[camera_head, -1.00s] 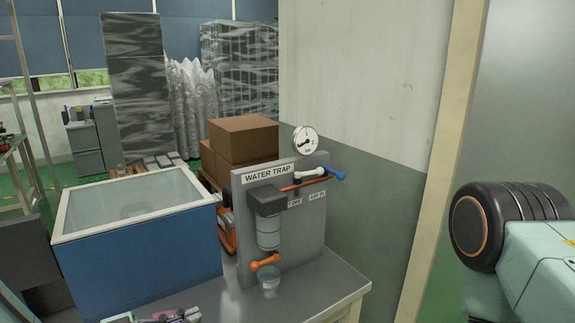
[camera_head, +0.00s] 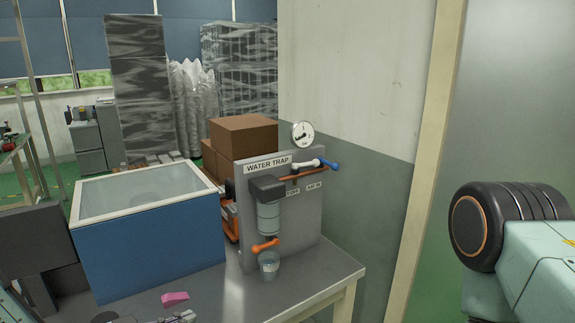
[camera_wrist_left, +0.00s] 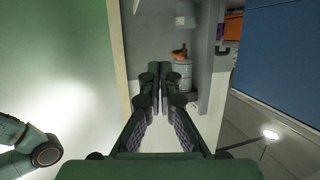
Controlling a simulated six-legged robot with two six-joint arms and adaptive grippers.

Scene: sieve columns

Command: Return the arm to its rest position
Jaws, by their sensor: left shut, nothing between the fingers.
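My left gripper (camera_wrist_left: 160,70) shows in the left wrist view, its two dark fingers together and nothing between them. Its fingertips overlap the grey water trap stand in that view; I cannot tell the distance. In the head view only small grey parts show at the bottom edge, and I cannot make out the fingers there. A teal arm link of mine with a black ribbed joint is at the right of the head view. My right gripper is out of view.
A table (camera_head: 335,275) carries the water trap panel (camera_head: 305,215), a small clear cup (camera_head: 269,264), a blue glass-topped box (camera_head: 160,250) and a pink piece (camera_head: 175,298). A wall (camera_head: 365,80) and pale door frame (camera_head: 425,170) stand right of it. Brown cartons (camera_head: 245,135) are behind.

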